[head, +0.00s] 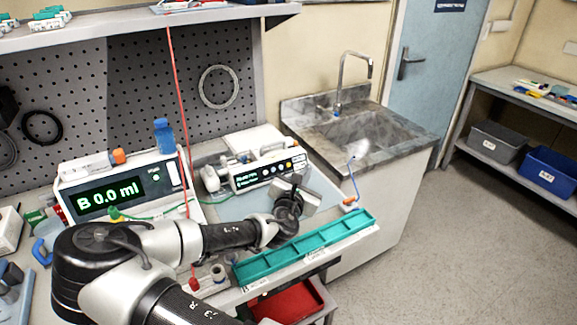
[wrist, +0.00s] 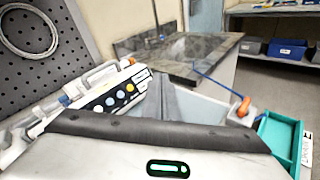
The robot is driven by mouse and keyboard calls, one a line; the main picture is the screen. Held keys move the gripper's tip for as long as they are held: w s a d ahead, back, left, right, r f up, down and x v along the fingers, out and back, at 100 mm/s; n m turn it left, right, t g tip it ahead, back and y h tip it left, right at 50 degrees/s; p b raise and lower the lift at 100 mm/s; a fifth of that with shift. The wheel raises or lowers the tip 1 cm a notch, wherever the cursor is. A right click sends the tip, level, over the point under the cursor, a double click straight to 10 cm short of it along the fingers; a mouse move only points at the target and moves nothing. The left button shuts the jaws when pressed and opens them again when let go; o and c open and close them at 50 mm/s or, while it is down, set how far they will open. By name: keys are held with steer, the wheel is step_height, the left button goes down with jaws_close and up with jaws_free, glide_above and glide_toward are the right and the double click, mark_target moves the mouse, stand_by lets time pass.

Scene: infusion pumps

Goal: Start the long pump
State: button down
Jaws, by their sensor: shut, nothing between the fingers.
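The long pump (head: 268,172) is a low, wide white unit with a lit green display and a row of round coloured buttons on its front. It stands on the bench, right of the other pump. In the wrist view the grey fingers (wrist: 178,100) appear right of the buttons. I cannot tell whether they touch the pump.
A bigger pump (head: 115,195) reading "B 0.0 ml" stands left, behind my arm. A teal tray (head: 300,248) lies along the bench's front edge. An orange-and-white clamp (head: 349,203) with a blue line is right of my gripper. A sink (head: 365,132) is behind.

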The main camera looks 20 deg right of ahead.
mark_target(291, 168)
steer(key=shift+f, duration=0.1)
steer(key=w+f+b, duration=0.1)
steer(key=w, duration=0.1)
steer(key=w+f+b, duration=0.1)
steer(key=w, duration=0.1)
steer(key=w+a+f+b, duration=0.1)
steer(key=w+b, duration=0.1)
steer(key=shift+w+f, duration=0.15)
steer(key=shift+w+a+f+b, duration=0.1)
steer(key=shift+w+b, duration=0.15)
steer(key=shift+w, duration=0.15)
steer(key=shift+w+a+f+b, duration=0.1)
steer(key=shift+w+b, duration=0.15)
steer(key=shift+w, duration=0.1)
stand_by(1.5)
steer(key=shift+w+a+f+b, duration=0.1)
steer(key=shift+w+f+b, duration=0.05)
steer(key=shift+w+b, duration=0.25)
